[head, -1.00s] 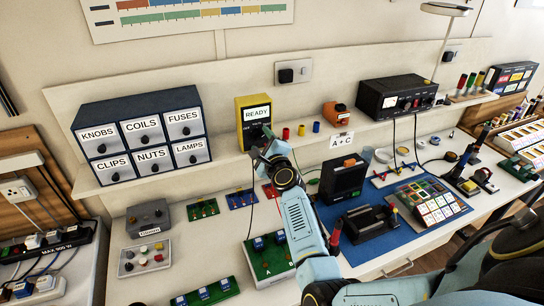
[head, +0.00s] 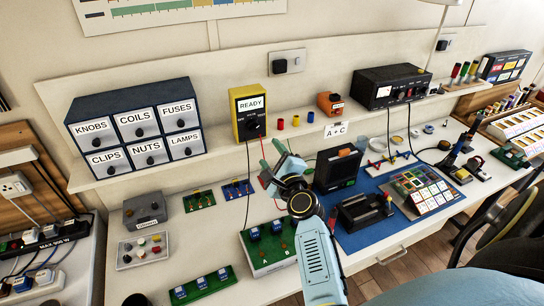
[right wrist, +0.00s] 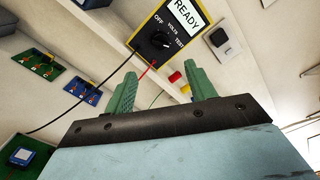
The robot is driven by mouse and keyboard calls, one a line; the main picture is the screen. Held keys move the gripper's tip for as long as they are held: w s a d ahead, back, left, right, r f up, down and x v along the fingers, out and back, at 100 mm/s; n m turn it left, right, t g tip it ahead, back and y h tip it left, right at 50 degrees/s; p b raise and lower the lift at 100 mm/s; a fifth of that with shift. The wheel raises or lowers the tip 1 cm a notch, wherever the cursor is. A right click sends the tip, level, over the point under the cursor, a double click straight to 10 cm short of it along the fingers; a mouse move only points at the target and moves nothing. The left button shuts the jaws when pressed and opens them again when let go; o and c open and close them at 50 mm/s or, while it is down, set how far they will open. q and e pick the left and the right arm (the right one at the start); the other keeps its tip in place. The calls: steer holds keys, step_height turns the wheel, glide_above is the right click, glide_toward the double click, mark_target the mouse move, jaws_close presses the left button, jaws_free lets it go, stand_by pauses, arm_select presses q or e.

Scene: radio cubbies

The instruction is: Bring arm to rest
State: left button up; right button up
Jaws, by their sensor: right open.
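The fingers are apart from the dial. My left gripper is not in the head view.
A blue drawer cabinet (head: 135,128) sits on the shelf at left. A green circuit board (head: 268,245) lies near my right arm. A black radio-like box (head: 338,168) and a black cradle (head: 364,211) stand to its right. The A + C card (head: 335,130) hangs on the shelf edge.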

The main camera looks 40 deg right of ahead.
steer(key=s+a+f+n+g+y, duration=0.35)
steer(key=s+a+n, duration=0.25)
steer(key=n, duration=0.4)
steer(key=s+a+f+n+g+y, duration=0.35)
steer(key=s+a+n, duration=0.25)
steer(key=n, duration=0.3)
steer(key=s+a+f+n+g+h, duration=0.15)
steer(key=s+n+g, duration=0.3)
steer(key=s, duration=0.45)
steer(key=s+a+f+n+g+h, duration=0.1)
steer(key=s+f+n+g, duration=0.15)
steer(key=s+n, duration=0.5)
steer(key=s+f+m+g+b, duration=0.1)
steer(key=s+f+b, duration=0.15)
steer(key=f, duration=1.35)
steer(key=s+f+m+b, duration=0.1)
steer(key=f+b, duration=0.3)
steer(key=f, duration=1.1)
steer(key=s+d+f+g+b, duration=0.1)
steer(key=s+d+f+b, duration=0.2)
steer(key=s+f, duration=1.3)
step_height(320, 180, down, 3)
steer(key=shift+d+f+g+b, duration=0.1)
steer(key=shift+d+g+b, duration=0.15)
steer(key=shift+b, duration=0.7)
